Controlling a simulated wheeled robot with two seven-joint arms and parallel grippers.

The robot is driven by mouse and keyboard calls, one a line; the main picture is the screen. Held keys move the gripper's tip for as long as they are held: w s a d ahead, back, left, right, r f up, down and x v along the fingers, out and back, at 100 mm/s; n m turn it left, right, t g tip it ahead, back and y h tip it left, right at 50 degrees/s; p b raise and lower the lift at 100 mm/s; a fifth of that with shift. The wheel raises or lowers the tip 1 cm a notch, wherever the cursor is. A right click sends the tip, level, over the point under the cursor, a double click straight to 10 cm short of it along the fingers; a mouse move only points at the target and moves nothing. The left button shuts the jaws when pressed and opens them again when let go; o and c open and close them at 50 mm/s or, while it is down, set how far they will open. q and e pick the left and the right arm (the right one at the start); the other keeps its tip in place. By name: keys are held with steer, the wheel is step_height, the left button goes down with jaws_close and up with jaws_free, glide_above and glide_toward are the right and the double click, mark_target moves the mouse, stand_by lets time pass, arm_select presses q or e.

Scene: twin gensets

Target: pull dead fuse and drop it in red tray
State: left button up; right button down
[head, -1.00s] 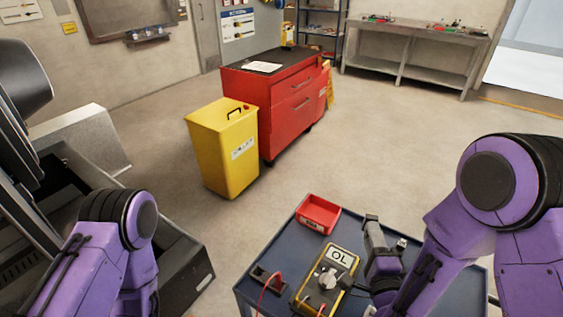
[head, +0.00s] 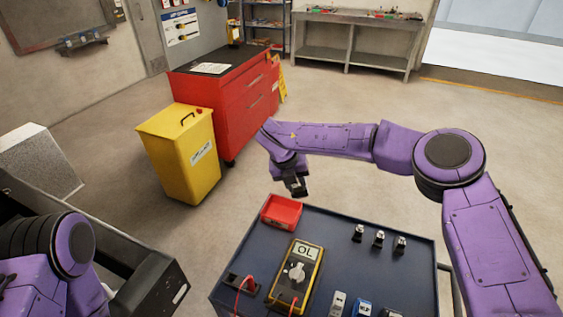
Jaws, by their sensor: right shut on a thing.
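The red tray (head: 282,222) sits at the far left corner of the dark blue cart top (head: 340,250) and looks empty. My right arm reaches across from the right, and my right gripper (head: 296,188) points down just above and slightly right of the tray's back edge. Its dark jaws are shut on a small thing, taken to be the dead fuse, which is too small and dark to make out. My left arm is at the lower left; its gripper is out of view.
A yellow multimeter (head: 296,275) reading OL lies on the cart, with a red lead. Several small fuse-like parts (head: 379,238) stand at the right and front. A yellow bin (head: 182,155) and red tool cabinet (head: 225,95) stand beyond, with open floor around.

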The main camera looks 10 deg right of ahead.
steer(key=w+a+r+m+y, duration=0.2)
steer(key=a+r+m, duration=0.2)
step_height(320, 180, down, 9)
steer(key=b, duration=0.5)
steer(key=shift+w+f, duration=0.2)
steer(key=shift+w, duration=0.1)
steer(key=shift+d, duration=0.1)
steer(key=c, duration=0.7)
jaws_free()
steer(key=shift+c, duration=0.2)
steer(key=shift+r, duration=0.1)
